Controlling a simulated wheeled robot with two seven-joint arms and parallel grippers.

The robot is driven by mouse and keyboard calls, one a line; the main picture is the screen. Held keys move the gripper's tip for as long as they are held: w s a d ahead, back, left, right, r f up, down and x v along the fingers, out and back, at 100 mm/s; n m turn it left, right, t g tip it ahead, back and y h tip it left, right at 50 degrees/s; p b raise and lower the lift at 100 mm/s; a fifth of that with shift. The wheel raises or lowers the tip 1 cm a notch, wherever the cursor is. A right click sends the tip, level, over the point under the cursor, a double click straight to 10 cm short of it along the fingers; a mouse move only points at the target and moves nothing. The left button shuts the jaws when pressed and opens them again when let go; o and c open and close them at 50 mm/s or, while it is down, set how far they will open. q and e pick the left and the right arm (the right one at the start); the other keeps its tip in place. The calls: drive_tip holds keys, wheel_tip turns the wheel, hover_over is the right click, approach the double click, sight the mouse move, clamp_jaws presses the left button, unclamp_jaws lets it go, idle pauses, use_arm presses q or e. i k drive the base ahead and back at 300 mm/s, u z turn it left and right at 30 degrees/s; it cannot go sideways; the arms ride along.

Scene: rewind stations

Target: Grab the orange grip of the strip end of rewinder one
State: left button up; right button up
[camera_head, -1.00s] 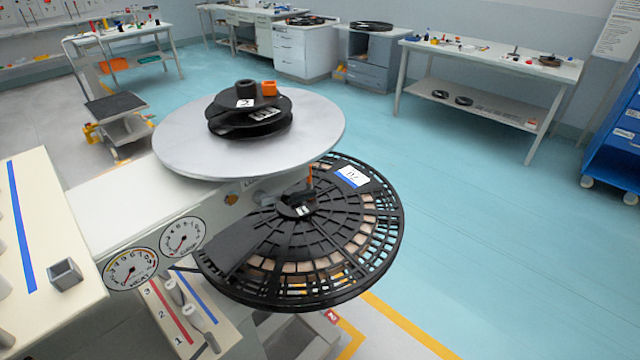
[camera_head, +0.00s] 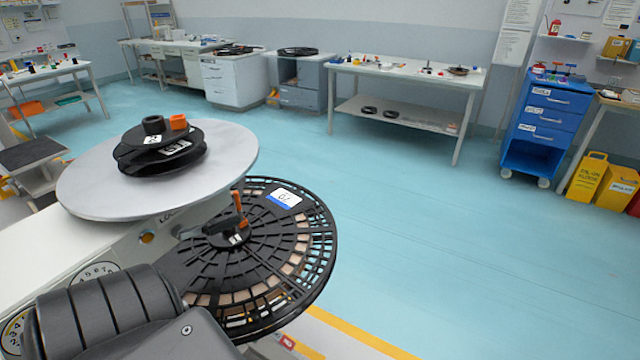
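A large black slotted reel (camera_head: 286,262) with a white and blue label lies flat on the machine, below and to the right of a round grey plate (camera_head: 85,190). A thin upright orange piece (camera_head: 237,203) stands near the reel's hub. On the grey plate sits a smaller black spool (camera_head: 160,150) with white labels. A black cylinder (camera_head: 153,125) and a small orange block (camera_head: 178,121) are on its top. I cannot tell which orange piece is the strip end's grip. A dark arm link of mine covers the lower left; neither gripper shows.
A white-topped bench (camera_head: 400,72) with small parts stands at the back. A blue drawer cart (camera_head: 545,120) and yellow bins (camera_head: 588,177) are at the right. The blue floor (camera_head: 430,220) between them and the machine is clear.

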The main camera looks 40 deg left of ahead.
sight(240, 213)
drive_tip(key=z, duration=0.25)
drive_tip(key=i, duration=2.65)
drive_tip(key=u, duration=3.05)
